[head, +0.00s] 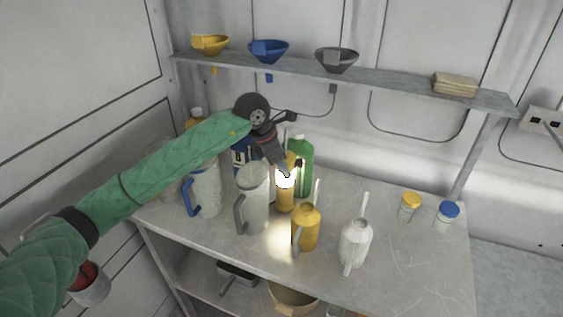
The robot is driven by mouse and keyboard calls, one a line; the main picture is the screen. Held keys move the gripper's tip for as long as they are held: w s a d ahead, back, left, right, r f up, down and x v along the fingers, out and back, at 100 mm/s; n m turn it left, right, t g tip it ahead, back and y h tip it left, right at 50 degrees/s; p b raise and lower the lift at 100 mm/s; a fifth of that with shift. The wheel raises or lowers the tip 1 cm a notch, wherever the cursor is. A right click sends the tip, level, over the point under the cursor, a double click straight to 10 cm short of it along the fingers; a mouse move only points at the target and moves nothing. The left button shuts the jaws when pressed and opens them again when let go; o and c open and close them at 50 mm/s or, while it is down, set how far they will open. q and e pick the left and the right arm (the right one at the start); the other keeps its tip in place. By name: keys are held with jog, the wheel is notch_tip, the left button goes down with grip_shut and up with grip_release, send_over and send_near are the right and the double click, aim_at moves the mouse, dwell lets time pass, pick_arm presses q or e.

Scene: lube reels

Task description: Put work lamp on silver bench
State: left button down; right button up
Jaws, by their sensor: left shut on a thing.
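The work lamp (286,181) shows as a brightly lit head with a yellow body, among the jugs and bottles over the bench. My left gripper (282,164) reaches in from the left and is shut on it. The silver bench (410,265) is a grey, scratched top, and the lamp throws a bright patch on its front part. I cannot tell whether the lamp touches the bench. My right gripper is not in view.
Clear jugs (253,200), a green bottle (303,165), a yellow oil can (306,228) and a white oil can (355,245) crowd around the lamp. Two small jars (447,215) stand at the right. A shelf (400,83) with funnels runs above. The bench's right front is clear.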

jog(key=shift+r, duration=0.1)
pick_arm(q)
jog(key=c, duration=0.7)
grip_release()
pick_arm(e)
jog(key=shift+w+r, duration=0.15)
pick_arm(q)
jog(key=shift+r, duration=0.1)
jog(key=shift+b+v, duration=2.55)
jog(key=shift+v, duration=3.45)
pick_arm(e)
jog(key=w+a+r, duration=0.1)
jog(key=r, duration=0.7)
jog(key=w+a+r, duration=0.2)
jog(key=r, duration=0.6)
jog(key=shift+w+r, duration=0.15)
pick_arm(q)
jog(key=shift+s, duration=0.1)
